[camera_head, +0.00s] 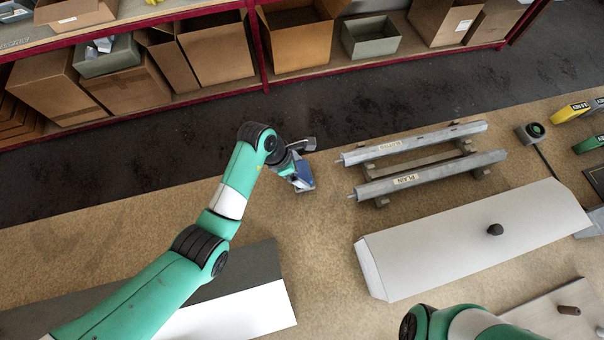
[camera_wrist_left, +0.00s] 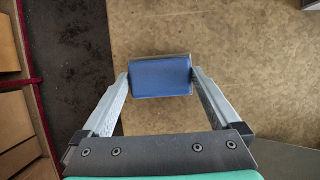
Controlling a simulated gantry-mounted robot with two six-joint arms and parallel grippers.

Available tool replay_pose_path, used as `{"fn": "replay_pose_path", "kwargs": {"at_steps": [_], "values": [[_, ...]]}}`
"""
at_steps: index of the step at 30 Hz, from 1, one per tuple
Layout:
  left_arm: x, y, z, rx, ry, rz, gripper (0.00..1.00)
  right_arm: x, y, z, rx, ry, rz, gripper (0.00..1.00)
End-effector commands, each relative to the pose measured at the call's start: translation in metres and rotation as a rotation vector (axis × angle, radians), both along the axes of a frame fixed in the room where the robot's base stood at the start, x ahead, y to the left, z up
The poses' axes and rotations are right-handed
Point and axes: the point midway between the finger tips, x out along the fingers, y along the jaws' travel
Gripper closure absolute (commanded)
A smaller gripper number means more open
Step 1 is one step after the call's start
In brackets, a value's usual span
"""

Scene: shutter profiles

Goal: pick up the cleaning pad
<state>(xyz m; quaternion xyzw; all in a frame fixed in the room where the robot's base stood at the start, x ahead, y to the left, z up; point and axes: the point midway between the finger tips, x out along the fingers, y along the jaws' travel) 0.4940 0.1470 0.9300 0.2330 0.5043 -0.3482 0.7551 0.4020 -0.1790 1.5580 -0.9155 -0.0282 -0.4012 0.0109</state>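The blue cleaning pad (camera_head: 302,175) is at the end of my left arm, above or on the tan bench top. In the left wrist view the pad (camera_wrist_left: 160,77) lies between the two fingertips of my left gripper (camera_wrist_left: 160,78), with one finger at each side. The fingertips are at or very near its edges; I cannot tell whether they press on it. Its underside is hidden. In the head view my left gripper (camera_head: 299,164) points down at the pad. Part of my right arm shows at the bottom edge, but its gripper is out of view.
Two grey profiles (camera_head: 432,176) rest on supports right of the pad. A long white panel (camera_head: 470,243) with a dark knob lies in front of them. A grey and white sheet (camera_head: 245,312) lies under my left arm. Shelves with boxes (camera_head: 215,45) stand beyond the dark floor.

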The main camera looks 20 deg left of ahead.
Motion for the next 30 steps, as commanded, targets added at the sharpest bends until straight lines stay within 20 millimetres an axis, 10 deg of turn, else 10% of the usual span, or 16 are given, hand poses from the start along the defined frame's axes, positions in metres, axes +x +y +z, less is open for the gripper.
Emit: {"fn": "replay_pose_path", "kwargs": {"at_steps": [9,20,30], "values": [[0.000,0.000,0.000,0.000,0.000,0.000,0.63,0.000,0.000,0.000,0.000,0.000,0.000,0.00],[0.000,0.000,0.007,0.000,-0.001,0.000,0.64,0.000,0.000,0.004,0.000,0.000,0.000,0.00],[-0.024,0.003,0.068,0.000,-0.005,0.002,0.64,0.000,0.000,0.037,0.000,0.000,0.000,0.00]]}}
